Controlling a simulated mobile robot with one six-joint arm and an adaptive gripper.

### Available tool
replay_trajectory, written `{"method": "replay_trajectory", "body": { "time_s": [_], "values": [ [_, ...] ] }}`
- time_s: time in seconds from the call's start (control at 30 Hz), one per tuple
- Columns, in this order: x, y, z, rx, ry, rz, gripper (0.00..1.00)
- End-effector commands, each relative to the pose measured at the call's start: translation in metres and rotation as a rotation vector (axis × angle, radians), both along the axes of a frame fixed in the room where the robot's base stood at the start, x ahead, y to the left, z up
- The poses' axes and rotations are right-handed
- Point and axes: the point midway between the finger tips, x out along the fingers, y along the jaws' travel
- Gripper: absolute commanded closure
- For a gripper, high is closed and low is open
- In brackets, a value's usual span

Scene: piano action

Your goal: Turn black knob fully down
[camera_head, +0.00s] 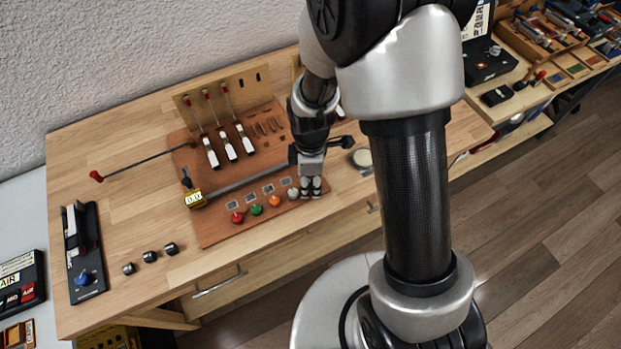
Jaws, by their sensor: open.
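Which knob the task means is unclear. Three small dark knobs, one of them the middle knob (150,256), sit in a row near the table's front left edge. A black knob-like end (347,142) shows just right of my wrist. Another small dark knob (186,183) stands above a yellow-labelled block (194,199) on the brown board. My gripper (311,188) points down, open, at the board's front right corner, right beside a white knob (292,193). Contact cannot be told. My arm hides part of the board behind it.
Red (237,217), green (257,210) and orange (274,200) knobs line the brown board's (217,234) front. A red-tipped rod (140,163) sticks out left. A black device with a blue knob (84,278) stands at the far left.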

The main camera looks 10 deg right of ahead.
Motion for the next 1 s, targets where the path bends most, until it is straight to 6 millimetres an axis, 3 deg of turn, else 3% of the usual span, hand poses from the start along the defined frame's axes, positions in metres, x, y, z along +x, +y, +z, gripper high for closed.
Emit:
{"method": "replay_trajectory", "body": {
  "time_s": [0.33,0.7,1.0],
  "values": [
    [0.001,0.000,0.011,0.000,-0.003,0.000,0.59],
    [0.003,0.000,0.086,0.001,-0.006,0.000,0.59],
    [0.002,-0.001,0.118,0.000,-0.001,0.000,0.59]
  ]
}}
